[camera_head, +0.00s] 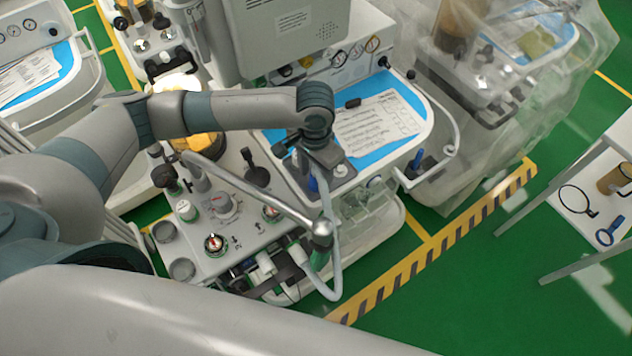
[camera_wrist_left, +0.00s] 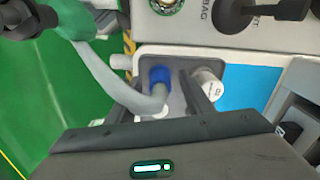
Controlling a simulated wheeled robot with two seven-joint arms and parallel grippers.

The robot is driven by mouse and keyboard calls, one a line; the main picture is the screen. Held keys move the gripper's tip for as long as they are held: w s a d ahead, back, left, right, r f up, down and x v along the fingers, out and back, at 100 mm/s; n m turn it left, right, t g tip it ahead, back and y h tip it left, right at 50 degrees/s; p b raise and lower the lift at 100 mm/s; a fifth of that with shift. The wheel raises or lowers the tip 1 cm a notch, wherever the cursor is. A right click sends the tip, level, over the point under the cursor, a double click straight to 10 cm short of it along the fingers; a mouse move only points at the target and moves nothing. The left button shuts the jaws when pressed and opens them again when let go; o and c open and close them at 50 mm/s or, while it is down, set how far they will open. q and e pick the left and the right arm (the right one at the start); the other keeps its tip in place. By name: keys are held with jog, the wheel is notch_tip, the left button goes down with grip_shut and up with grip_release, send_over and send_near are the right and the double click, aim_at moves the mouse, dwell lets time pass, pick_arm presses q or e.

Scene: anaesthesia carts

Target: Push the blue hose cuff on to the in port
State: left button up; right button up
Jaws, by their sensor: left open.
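The blue hose cuff (camera_wrist_left: 159,75) is on the end of a grey hose (camera_wrist_left: 100,72). It also shows in the head view (camera_head: 313,184), just below my left gripper. My left gripper (camera_wrist_left: 152,80) is open, with one finger on each side of the cuff. I see no clear finger contact with it. A short white labelled cylinder (camera_wrist_left: 208,80) stands just right of the right finger, and a pale stub (camera_wrist_left: 121,62) pokes out at the left. I cannot tell which one is the in port, or whether the cuff touches a port. My right gripper is not in view.
A metal arm (camera_head: 255,203) with a ball end crosses close by the hose. A cart tray (camera_head: 425,130) with a blue mat and papers lies to the right. Another blue cuff (camera_head: 417,160) hangs at its edge. Open green floor (camera_head: 480,270) is at the right.

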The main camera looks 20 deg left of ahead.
aim_at(315, 175)
pick_arm(q)
jog(key=shift+f, duration=0.3)
jog(key=shift+c, duration=0.6)
jog(key=c, duration=1)
jog(key=shift+r, duration=0.2)
jog(key=shift+r+p, duration=0.35)
jog(key=shift+p, duration=0.2)
notch_tip(315, 175, up, 4)
jog(key=p, duration=0.5)
jog(key=w+d+r+p, duration=0.2)
jog(key=w+d+r, duration=0.4)
jog(key=d, duration=0.3)
jog(key=shift+w+d, duration=0.3)
jog(key=shift+w, duration=0.1)
